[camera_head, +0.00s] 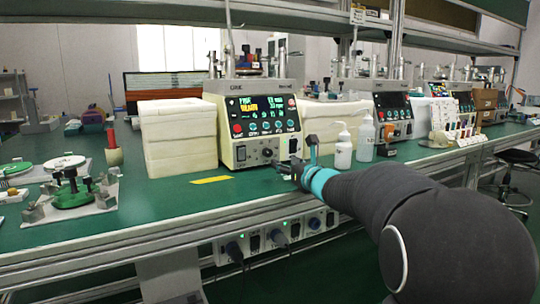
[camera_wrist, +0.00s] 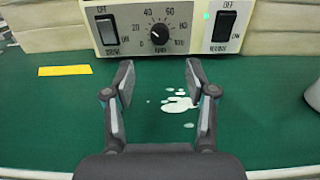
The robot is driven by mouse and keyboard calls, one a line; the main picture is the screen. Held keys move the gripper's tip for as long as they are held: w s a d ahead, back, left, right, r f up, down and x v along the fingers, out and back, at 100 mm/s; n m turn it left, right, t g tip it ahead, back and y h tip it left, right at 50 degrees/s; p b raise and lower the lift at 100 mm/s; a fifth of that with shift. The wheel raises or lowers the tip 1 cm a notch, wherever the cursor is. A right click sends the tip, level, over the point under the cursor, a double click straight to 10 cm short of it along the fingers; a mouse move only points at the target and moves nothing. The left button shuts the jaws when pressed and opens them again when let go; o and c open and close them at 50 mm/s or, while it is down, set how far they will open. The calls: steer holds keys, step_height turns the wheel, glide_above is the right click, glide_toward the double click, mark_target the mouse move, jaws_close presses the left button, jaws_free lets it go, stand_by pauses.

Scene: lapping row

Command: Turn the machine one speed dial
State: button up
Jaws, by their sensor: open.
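The nearest lapping machine (camera_head: 258,128), taken as machine one, is cream-coloured with a lit display and stands on the green bench. Its speed dial (camera_wrist: 160,33) is a black knob with a scale around it, between two black rocker switches. The dial also shows low on the front panel in the head view (camera_head: 267,153). My gripper (camera_wrist: 158,72) is open and empty, its two fingers apart below and in front of the dial, not touching it. In the head view my gripper (camera_head: 285,168) is at the lower right of the machine's front, partly hidden by my own wrist.
White block stacks (camera_head: 178,137) flank the machine. White bottles (camera_head: 343,147) stand to its right. A yellow strip (camera_wrist: 65,71) and pale spots (camera_wrist: 180,101) lie on the green bench before the panel. A fixture with a green base (camera_head: 70,195) stands at left.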

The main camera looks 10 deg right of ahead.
mark_target(269, 154)
steer(key=p+x, duration=0.1)
steer(key=x, duration=0.8)
steer(key=shift+w+a, duration=0.1)
steer(key=shift+w, duration=0.2)
jaws_close()
